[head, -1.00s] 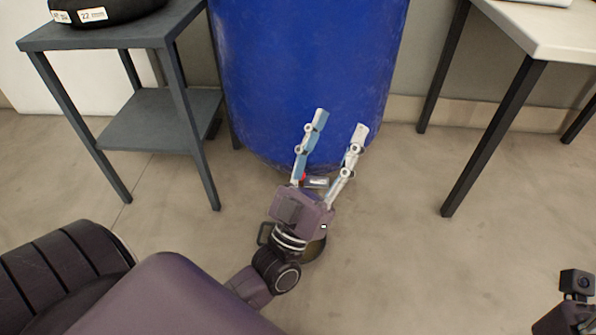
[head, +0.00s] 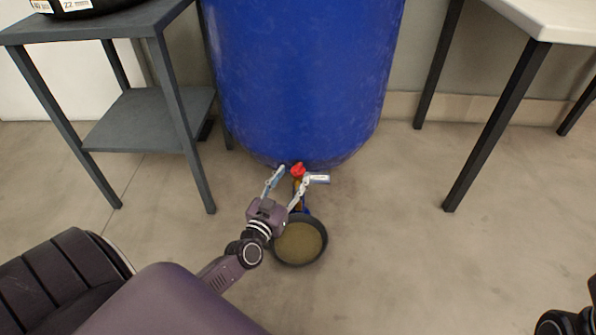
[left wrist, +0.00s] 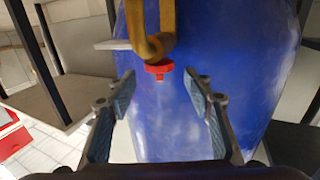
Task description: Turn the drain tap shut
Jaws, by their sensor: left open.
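The drain tap is low on the front of the blue drum (head: 300,80). It has a red part (head: 298,169) and a silver lever (head: 319,179) that sticks out to the right in the head view. In the left wrist view the brass tap body (left wrist: 154,42) and the red part (left wrist: 160,67) show at top centre, with the lever (left wrist: 112,45) pointing left. My left gripper (head: 294,174) is open and empty, with its fingers spread at the tap. In the left wrist view the red part lies just beyond and between the fingertips (left wrist: 160,76). Contact is not visible.
A round dark pan (head: 325,244) with brownish liquid stands on the floor below the tap. A grey shelf table (head: 150,120) is at the left, and a white-topped table (head: 550,35) at the right.

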